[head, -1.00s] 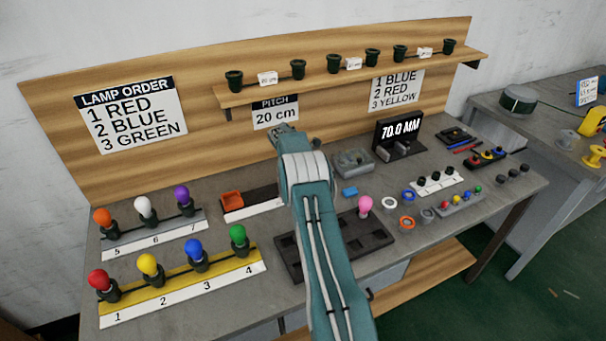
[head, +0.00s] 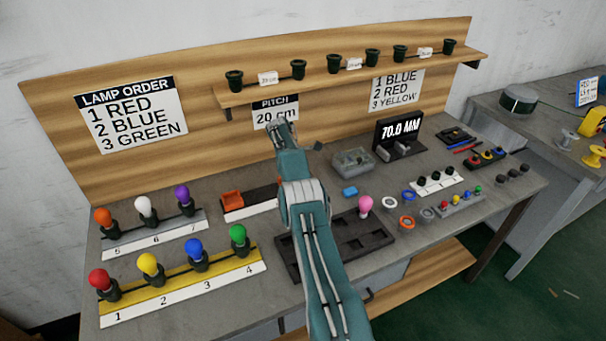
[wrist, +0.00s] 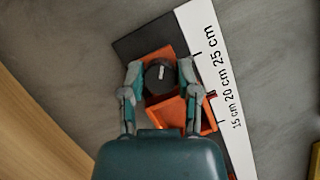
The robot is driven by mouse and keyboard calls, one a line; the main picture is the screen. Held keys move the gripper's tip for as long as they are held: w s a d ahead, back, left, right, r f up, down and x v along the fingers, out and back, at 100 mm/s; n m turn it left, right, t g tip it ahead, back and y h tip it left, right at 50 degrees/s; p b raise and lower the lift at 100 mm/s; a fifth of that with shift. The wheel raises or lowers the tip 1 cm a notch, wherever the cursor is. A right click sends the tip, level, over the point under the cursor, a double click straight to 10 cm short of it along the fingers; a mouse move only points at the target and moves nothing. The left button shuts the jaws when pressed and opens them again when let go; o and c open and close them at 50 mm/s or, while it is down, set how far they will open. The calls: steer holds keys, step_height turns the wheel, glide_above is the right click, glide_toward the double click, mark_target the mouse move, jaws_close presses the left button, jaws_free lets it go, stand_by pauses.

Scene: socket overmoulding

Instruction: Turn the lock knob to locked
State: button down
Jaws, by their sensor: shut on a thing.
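In the wrist view a round dark knob (wrist: 159,77) stands on an orange block (wrist: 153,58) beside a white ruler strip (wrist: 222,90). My gripper (wrist: 160,72) is shut on the knob, with one finger on each side of it. An open orange box (wrist: 182,114) sits next to the block. In the head view an orange part (head: 232,198) shows at the left end of the ruler strip (head: 250,209). My arm hides the knob there, and my fingers cannot be made out. I cannot tell which way the knob is turned.
Lamps in a yellow holder (head: 210,273) and a grey holder (head: 155,238) stand to the left. A dark compartment tray (head: 365,243), a pink bulb (head: 365,205) and a grey bin (head: 353,161) lie right of my arm. The wooden backboard (head: 220,150) rises behind.

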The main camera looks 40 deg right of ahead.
steer(key=shift+w+a, duration=0.1)
steer(key=shift+w, duration=0.05)
steer(key=c, duration=0.6)
jaws_free()
steer(key=shift+n, duration=0.3)
